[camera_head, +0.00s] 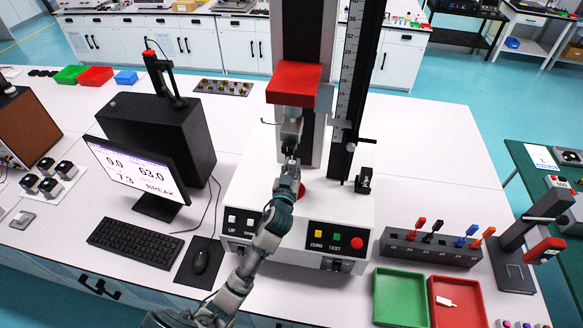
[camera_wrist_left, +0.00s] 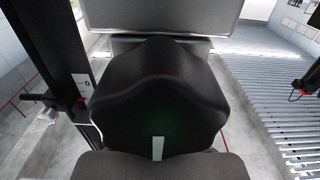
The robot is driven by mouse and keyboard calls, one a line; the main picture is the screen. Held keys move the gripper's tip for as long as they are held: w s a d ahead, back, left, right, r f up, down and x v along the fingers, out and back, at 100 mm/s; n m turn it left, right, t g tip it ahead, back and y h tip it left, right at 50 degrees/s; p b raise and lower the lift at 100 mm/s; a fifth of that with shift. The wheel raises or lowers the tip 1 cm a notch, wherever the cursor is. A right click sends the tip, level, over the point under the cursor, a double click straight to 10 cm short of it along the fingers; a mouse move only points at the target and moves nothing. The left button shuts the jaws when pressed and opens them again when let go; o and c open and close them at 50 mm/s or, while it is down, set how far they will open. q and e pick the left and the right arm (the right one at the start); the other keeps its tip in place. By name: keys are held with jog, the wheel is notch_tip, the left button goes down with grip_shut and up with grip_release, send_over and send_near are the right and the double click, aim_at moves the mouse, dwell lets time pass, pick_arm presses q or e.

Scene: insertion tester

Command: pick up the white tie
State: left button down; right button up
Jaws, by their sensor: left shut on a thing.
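My left gripper (camera_head: 290,160) is at the tester's upright column, just under the grip that hangs below the red block (camera_head: 294,83). It is shut. In the left wrist view a narrow white strip (camera_wrist_left: 157,148) shows in front of the dark gripper body; it looks like the white tie, held by the gripper. The gripper hides most of it, and it cannot be made out in the head view. A separate small white piece (camera_head: 446,301) lies in the red tray (camera_head: 433,314). My right gripper is not in view.
The monitor (camera_head: 136,168) reads BREAK. A dark rack (camera_head: 430,247) holds red, black, blue and orange-topped pieces. A green tray (camera_head: 400,297) is beside the red one. A black and red hand device (camera_head: 530,240) stands at right. The white bench behind the rack is clear.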

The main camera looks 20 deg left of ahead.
aim_at(294, 163)
pick_arm(q)
jog(key=r, duration=0.3)
jog(key=shift+d+r+b, duration=0.35)
jog(key=shift+r+b, duration=0.05)
jog(key=s+d+b, duration=0.1)
jog(key=s+d, duration=0.3)
jog(key=s, duration=0.2)
jog(key=s+d+r+b, duration=0.1)
jog(key=s+d, duration=0.2)
jog(key=s, duration=0.4)
jog(key=shift+s+d+r+b, duration=0.15)
jog(key=shift+s+d+b, duration=0.1)
jog(key=shift+d+b, duration=0.15)
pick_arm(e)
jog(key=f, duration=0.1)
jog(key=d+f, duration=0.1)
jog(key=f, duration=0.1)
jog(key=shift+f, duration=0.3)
pick_arm(q)
jog(key=shift+r, duration=0.15)
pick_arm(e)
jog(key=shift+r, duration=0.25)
pick_arm(q)
jog(key=shift+r+p, duration=1.55)
jog(key=shift+p, duration=0.35)
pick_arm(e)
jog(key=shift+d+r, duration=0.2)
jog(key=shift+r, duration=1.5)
